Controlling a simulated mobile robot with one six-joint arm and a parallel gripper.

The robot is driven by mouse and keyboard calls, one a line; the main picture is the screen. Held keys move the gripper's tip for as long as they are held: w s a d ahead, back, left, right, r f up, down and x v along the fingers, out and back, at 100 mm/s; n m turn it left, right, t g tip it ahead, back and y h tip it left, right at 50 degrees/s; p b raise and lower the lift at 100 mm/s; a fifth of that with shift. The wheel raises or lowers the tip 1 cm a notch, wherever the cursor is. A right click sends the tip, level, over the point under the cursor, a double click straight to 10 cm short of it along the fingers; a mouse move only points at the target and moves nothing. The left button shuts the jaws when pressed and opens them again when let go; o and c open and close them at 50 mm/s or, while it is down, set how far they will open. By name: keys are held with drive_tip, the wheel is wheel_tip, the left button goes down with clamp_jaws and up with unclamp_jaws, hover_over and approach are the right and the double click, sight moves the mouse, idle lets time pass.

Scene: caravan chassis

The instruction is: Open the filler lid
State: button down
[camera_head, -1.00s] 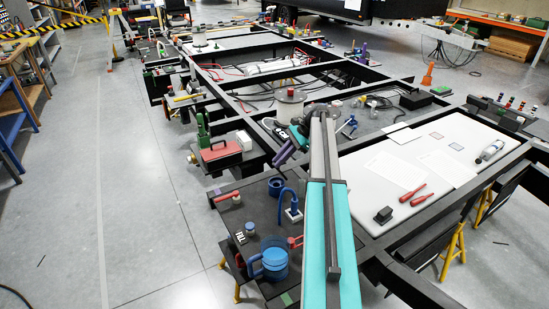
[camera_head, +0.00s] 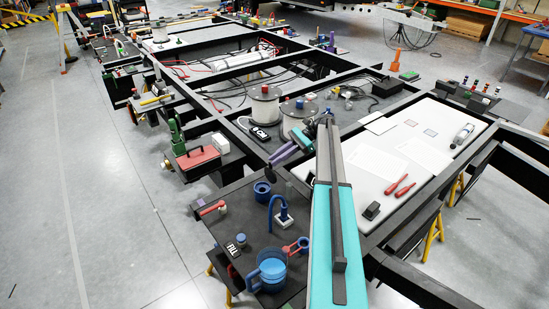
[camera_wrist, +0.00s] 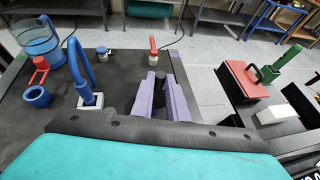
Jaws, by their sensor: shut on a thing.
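My gripper (camera_head: 286,151), with purple fingers, reaches over the far edge of the dark worktop (camera_head: 235,212). In the wrist view its fingers (camera_wrist: 163,98) are close together on a small dark piece, which I take to be the filler lid (camera_wrist: 144,103). In the head view this lid (camera_head: 270,173) shows as a dark round shape below the fingertips, close behind a blue round neck (camera_head: 262,190). I cannot tell whether lid and neck touch.
A blue hose on a white base (camera_head: 283,220), a blue jug (camera_head: 269,268), a red scoop (camera_head: 295,247) and a red lever (camera_head: 212,208) stand on the worktop. A red toolbox (camera_head: 198,160) and white drums (camera_head: 265,105) are beyond. Black chassis beams surround it.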

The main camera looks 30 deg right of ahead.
drive_tip(key=shift+s+a+f, duration=0.1)
drive_tip(key=shift+s+a, duration=0.05)
drive_tip(key=shift+a, duration=0.1)
drive_tip(key=c, duration=1.9)
unclamp_jaws()
drive_tip(key=shift+a, duration=0.1)
drive_tip(key=shift+o, duration=0.8)
drive_tip(key=shift+a, duration=0.1)
drive_tip(key=shift+r, duration=0.3)
